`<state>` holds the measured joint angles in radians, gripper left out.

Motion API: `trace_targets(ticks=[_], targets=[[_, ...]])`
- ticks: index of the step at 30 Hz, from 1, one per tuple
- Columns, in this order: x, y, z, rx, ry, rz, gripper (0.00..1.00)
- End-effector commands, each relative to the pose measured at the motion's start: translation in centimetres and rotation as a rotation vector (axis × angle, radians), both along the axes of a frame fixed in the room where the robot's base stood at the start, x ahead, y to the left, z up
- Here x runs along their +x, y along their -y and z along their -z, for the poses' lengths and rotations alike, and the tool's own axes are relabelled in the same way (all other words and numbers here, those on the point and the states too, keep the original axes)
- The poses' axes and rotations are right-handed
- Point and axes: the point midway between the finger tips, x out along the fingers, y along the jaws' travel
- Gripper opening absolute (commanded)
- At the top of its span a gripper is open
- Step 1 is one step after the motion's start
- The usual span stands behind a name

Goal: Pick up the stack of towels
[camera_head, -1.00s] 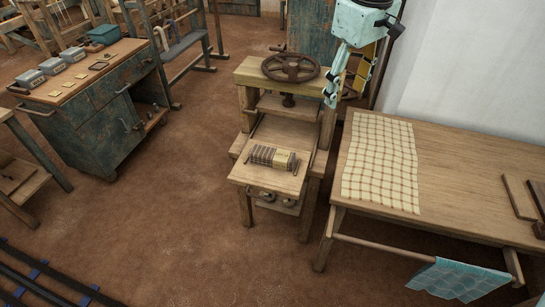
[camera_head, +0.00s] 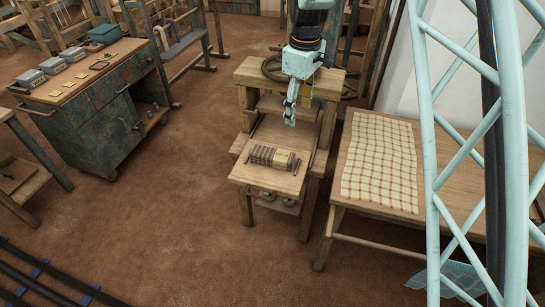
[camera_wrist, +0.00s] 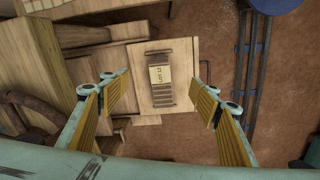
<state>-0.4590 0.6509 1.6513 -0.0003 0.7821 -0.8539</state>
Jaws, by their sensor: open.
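The stack of towels (camera_head: 273,158) is a small striped bundle with a pale band around it. It lies on the wooden shelf (camera_head: 262,182) at the front of the press. In the wrist view the stack (camera_wrist: 161,79) shows between my fingers but farther off, with lettering on its band. My gripper (camera_head: 290,112) is in front of the press, above and behind the stack, apart from it. In the wrist view my gripper (camera_wrist: 160,92) is open and empty, with yellow ribbed pads.
The press's handwheel (camera_head: 275,68) is partly hidden behind my arm. A checked cloth (camera_head: 380,160) lies on the table at right. A blue cloth (camera_head: 455,280) hangs below it. A green cabinet (camera_head: 95,130) stands at left. The floor between is clear.

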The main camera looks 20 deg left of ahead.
Motion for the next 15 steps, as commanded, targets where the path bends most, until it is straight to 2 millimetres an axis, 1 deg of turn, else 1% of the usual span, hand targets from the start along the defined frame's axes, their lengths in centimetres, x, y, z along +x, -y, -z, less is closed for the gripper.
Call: trace_targets(ticks=[1, 10, 15], targets=[[0.3, -0.8, 1.1, -0.004, -0.005, -0.018, 0.57], [1.4, -5.0, 6.9, -0.017, -0.024, -0.125, 0.57], [1.7, -7.3, 10.3, -0.024, -0.036, -0.185, 0.57]])
